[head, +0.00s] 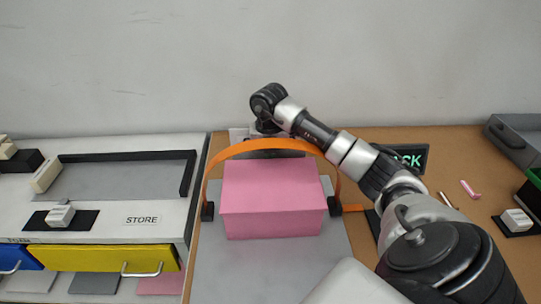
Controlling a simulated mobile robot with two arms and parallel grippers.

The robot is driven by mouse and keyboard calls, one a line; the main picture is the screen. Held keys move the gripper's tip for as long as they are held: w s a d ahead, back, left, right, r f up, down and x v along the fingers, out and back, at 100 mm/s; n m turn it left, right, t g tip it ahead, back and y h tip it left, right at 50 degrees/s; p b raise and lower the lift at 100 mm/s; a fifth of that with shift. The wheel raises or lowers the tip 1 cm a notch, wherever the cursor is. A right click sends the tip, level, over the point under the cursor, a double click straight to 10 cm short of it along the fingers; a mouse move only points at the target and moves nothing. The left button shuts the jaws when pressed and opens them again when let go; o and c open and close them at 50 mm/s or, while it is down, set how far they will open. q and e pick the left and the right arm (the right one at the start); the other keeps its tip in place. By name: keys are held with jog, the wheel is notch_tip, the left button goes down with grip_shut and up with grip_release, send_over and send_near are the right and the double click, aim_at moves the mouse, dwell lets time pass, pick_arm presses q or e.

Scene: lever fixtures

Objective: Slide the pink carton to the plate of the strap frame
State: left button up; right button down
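The pink carton (272,198) stands on a grey plate (272,270). The orange strap (216,164) of the strap frame arches over the carton, with its black feet (207,211) on either side of it. The carton's front part sticks out toward me past the feet. My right arm reaches in from the right, over the strap. My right gripper (265,130) points down behind the carton's far side. Its fingertips are hidden or too small to tell, and I cannot see whether it touches the carton. My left gripper is not in view.
A dark sign (408,158) stands behind my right arm. A small pink piece (469,189) and a white lever block (516,220) are at right.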

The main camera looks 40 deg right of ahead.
aim_at(272, 184)
jog(key=shift+s+a+p, duration=0.5)
jog(key=shift+s+a, duration=0.75)
jog(key=shift+s, duration=0.25)
jog(key=shift+s+a+p, duration=0.4)
jog(key=shift+s+a, duration=0.8)
jog(key=shift+s, duration=0.25)
jog(key=shift+s+a+p, duration=0.35)
jog(key=shift+s+a, duration=0.85)
jog(key=shift+s, duration=0.25)
jog(key=shift+s+a, duration=3.25)
jog(key=shift+s, duration=0.55)
notch_tip(272, 184, up, 18)
jog(key=w+d+p, duration=0.1)
jog(key=p, duration=0.4)
jog(key=shift+f, duration=0.15)
